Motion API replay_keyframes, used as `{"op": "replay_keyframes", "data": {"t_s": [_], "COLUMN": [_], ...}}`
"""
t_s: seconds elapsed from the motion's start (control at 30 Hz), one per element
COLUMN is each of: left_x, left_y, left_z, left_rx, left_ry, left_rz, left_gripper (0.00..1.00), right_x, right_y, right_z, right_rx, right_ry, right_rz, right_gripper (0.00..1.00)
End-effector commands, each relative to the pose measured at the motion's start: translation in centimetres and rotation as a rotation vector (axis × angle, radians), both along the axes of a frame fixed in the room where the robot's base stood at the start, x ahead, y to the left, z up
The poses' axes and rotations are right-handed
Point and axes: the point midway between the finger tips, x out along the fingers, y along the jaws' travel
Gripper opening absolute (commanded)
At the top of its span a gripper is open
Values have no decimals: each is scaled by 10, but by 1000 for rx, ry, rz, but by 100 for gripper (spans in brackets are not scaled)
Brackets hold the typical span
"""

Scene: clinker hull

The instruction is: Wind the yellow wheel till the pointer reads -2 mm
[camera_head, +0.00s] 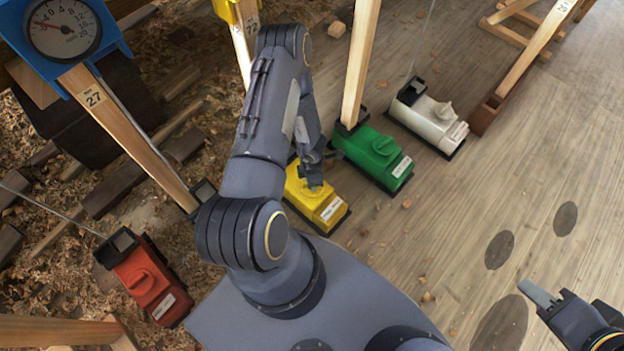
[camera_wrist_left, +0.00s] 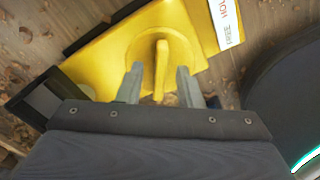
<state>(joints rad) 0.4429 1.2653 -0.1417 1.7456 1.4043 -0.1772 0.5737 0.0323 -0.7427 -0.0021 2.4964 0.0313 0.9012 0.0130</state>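The yellow unit (camera_head: 318,200) stands on the floor below the middle of the head view, partly covered by my left arm. Its yellow wheel (camera_wrist_left: 162,60), a round disc with a raised bar grip, shows in the left wrist view. My left gripper (camera_wrist_left: 160,85) is open, one finger on each side of the bar with small gaps showing. It also shows in the head view (camera_head: 313,182). A round dial (camera_head: 66,28) in a blue housing has a red pointer toward its left side; its reading is too small to tell. My right gripper (camera_head: 540,294) is at lower right, away from the units.
Similar units stand nearby: red (camera_head: 149,285), green (camera_head: 375,157) and white (camera_head: 430,119). Wooden posts (camera_head: 358,65) rise between them. A yellow housing (camera_head: 236,10) is cut off at the top, its dial not visible. Shavings cover the left; the right floor is mostly clear.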

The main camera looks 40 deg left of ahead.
Motion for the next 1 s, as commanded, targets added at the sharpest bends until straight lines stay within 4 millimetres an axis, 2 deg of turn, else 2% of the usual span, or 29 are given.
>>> {"op": "replay_keyframes", "data": {"t_s": [0.17, 0.4, 0.53, 0.7, 1.0], "left_x": [0, 1, 0, 0, 0], "left_y": [0, 0, 0, 0, 0], "left_z": [11, 55, 71, 79, 78], "left_rx": [1, 2, 0, 0, 0], "left_ry": [-1, -1, 0, 0, 0], "left_rz": [-2, -2, -1, 0, 0], "left_gripper": [33, 33, 33, 33, 33], "right_x": [0, 0, 0, 0, 0], "right_y": [0, 0, 0, 0, 0], "right_z": [7, 33, 44, 48, 47], "right_rx": [0, 0, 0, 0, 0], "right_ry": [0, 0, 0, 0, 0], "right_rz": [0, 0, 0, 0, 0], "right_gripper": [36, 36, 36, 36, 36]}}
